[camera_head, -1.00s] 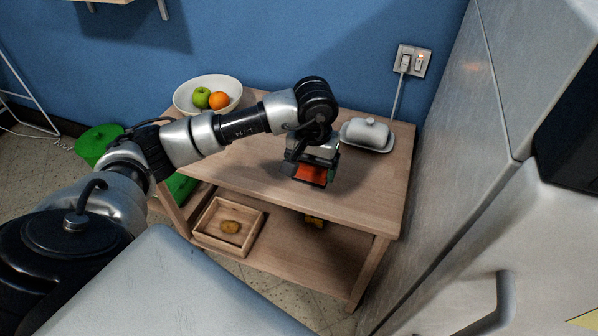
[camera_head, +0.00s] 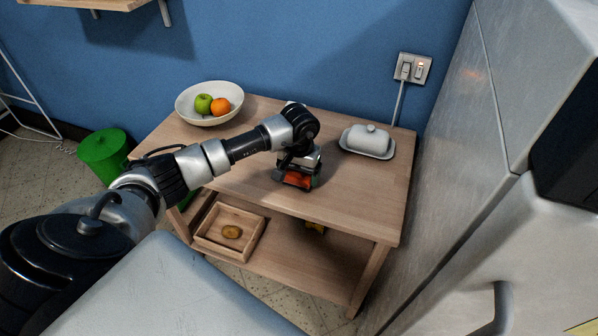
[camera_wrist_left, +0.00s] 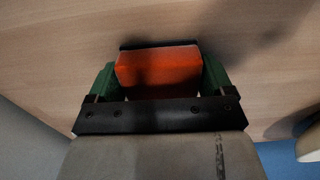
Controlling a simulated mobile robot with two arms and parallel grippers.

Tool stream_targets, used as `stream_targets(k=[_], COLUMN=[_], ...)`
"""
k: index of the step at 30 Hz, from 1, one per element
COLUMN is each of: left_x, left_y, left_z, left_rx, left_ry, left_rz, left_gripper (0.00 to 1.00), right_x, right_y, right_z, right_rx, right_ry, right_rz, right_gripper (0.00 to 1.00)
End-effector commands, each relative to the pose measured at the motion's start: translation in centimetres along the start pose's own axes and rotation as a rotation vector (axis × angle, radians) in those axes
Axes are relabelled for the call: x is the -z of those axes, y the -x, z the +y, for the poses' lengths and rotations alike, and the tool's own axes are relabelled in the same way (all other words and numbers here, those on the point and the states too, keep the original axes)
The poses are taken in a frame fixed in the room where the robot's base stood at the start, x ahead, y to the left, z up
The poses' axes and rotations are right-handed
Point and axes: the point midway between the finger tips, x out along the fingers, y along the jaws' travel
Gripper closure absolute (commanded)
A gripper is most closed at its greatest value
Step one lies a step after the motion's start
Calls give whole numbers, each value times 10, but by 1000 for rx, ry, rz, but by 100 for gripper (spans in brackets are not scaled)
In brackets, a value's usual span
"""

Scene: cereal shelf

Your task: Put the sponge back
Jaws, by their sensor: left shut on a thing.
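The sponge (camera_head: 297,180) is an orange-red block in my left gripper (camera_head: 298,178), over the front middle of the wooden table's top (camera_head: 350,195). In the left wrist view the sponge (camera_wrist_left: 158,70) sits between the two green-padded fingers of the gripper (camera_wrist_left: 160,78), which are shut on its sides. The tabletop fills the view behind it. I cannot tell whether the sponge touches the tabletop. My right gripper is not in view.
A bowl (camera_head: 185,105) with a green apple (camera_head: 203,103) and an orange (camera_head: 221,107) stands at the back left. A white butter dish (camera_head: 367,141) is at the right. A wooden tray (camera_head: 206,240) is on the lower shelf. A fridge (camera_head: 465,150) stands right.

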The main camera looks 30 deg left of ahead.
Motion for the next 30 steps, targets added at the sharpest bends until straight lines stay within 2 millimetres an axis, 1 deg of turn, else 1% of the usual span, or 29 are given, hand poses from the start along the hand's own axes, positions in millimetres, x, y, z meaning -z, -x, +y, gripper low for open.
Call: stream_targets(k=[4, 7, 8, 9, 11, 17, 21, 22, 26, 30], left_x=[0, 0, 0, 0, 0, 0, 0, 1, 1, 1], left_y=[0, -4, -3, -2, -2, -2, 4, 6, 30, 61], left_z=[0, 0, 0, 0, 0, 0, 0, 0, -1, 0], left_rx=[0, 0, 0, 0, 0, 0, 0, 0, 0, 0], left_ry=[0, 0, 0, 0, 0, 0, 0, 0, -1, -1], left_rz=[1, 1, 1, 1, 0, 0, 1, 3, 6, 7], left_gripper=[37, 37, 16, 10, 1, 0, 0, 0, 0, 0], right_x=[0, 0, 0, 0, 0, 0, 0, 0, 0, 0], right_y=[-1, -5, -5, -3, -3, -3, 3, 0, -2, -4], right_z=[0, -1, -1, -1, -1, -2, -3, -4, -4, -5], right_rx=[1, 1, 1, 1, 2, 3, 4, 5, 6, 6], right_ry=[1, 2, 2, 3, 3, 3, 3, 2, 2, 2], right_rz=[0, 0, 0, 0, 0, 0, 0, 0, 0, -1], right_gripper=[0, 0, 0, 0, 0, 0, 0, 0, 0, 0])
